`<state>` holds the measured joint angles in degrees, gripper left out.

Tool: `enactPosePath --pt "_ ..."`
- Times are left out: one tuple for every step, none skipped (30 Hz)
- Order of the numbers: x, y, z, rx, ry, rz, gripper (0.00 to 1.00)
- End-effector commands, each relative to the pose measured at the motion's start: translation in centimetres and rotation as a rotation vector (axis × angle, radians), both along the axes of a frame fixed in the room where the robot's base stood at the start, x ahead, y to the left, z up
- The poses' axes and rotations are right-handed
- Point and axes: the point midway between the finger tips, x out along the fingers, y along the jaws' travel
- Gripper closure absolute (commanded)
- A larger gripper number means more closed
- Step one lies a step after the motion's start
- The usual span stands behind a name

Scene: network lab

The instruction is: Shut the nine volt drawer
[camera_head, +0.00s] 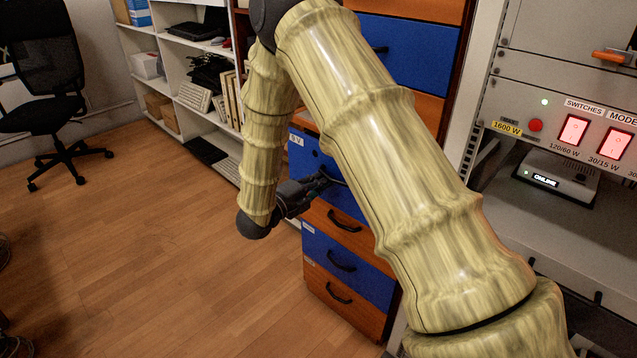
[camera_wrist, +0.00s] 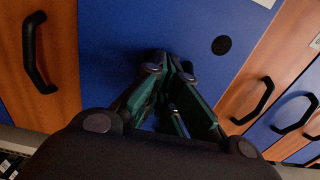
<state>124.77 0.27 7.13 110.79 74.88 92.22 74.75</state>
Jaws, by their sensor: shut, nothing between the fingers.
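A blue drawer front (camera_head: 307,160) with a small white label ending in "V" is partly hidden behind my arm. The label's digit is hard to read. In the wrist view the wide blue front (camera_wrist: 210,75) fills the middle, with a dark round spot on it. My gripper (camera_head: 328,181) is shut and empty, with its tips at this front; it also shows in the wrist view (camera_wrist: 168,64). I cannot tell whether the tips touch it. How far the drawer stands out is unclear, since my arm covers its right side.
Below are an orange drawer (camera_head: 335,226), a blue drawer (camera_head: 345,268) and another orange drawer (camera_head: 340,300), with black handles. A rack with red switches (camera_head: 590,137) stands at right. White shelves (camera_head: 185,85) and an office chair (camera_head: 45,90) are at left. The wooden floor between is clear.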

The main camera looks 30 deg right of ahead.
Motion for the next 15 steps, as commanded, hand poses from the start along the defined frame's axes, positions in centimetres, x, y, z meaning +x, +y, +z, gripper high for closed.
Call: enactPosePath --pt "0.0 0.0 0.0 0.000 0.000 0.000 1.00" --pt "0.0 0.0 0.0 0.000 0.000 0.000 1.00" --pt "0.0 -0.1 0.0 0.000 0.000 0.000 1.00" --pt "0.1 -0.2 0.0 0.000 0.000 -0.001 1.00" --pt "0.1 -0.4 0.0 0.000 -0.001 -0.001 1.00" --pt "0.2 -0.7 0.0 0.000 -0.001 -0.001 1.00" --pt "0.4 -1.1 0.0 0.001 -0.002 -0.001 1.00" --pt "0.5 -1.6 0.0 0.001 -0.002 -0.001 1.00" --pt "0.8 -2.3 0.0 0.001 -0.003 -0.003 1.00" --pt "0.9 -2.8 0.0 0.001 -0.003 -0.004 1.00" --pt "1.0 -3.3 0.0 0.001 -0.003 -0.003 1.00" --pt "1.2 -3.8 0.0 0.000 -0.002 -0.002 1.00" --pt "1.3 -4.2 0.0 -0.001 -0.001 -0.002 1.00" --pt "1.4 -4.5 0.0 -0.001 -0.001 -0.002 1.00" --pt "1.5 -4.6 0.0 0.000 0.000 -0.001 1.00"
